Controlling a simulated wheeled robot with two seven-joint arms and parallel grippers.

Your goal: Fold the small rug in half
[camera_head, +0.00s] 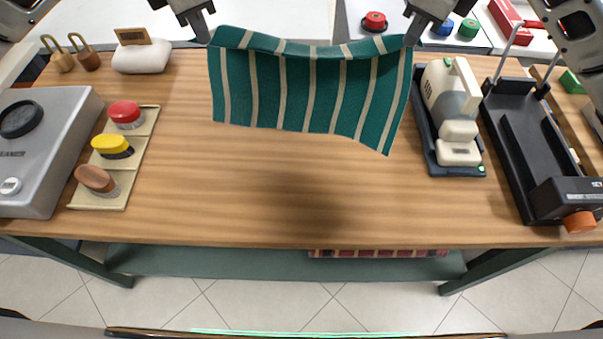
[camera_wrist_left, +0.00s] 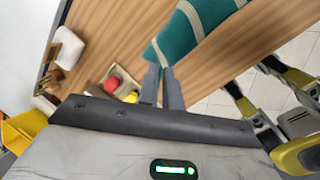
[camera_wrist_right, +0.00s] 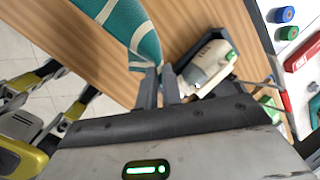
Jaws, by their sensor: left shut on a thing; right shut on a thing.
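The small rug (camera_head: 300,92) is green with beige stripes. It hangs above the wooden table between my two grippers, its top edge sagging in the middle and its lower edge hanging free. My left gripper (camera_head: 203,35) is shut on the rug's upper left corner. My right gripper (camera_head: 411,40) is shut on its upper right corner. The rug also shows at the fingertips in the left wrist view (camera_wrist_left: 190,30) and in the right wrist view (camera_wrist_right: 130,28). Whether the lower edge touches the table is hard to tell, but a shadow lies on the wood in front of it.
The table (camera_head: 270,185) is clear in its middle front. A brush tray (camera_head: 114,187) and a grey machine (camera_head: 55,135) stand left. A steamer (camera_head: 452,100) in a dark tray and a black rack (camera_head: 530,150) stand right. A white block (camera_head: 142,58) sits back left.

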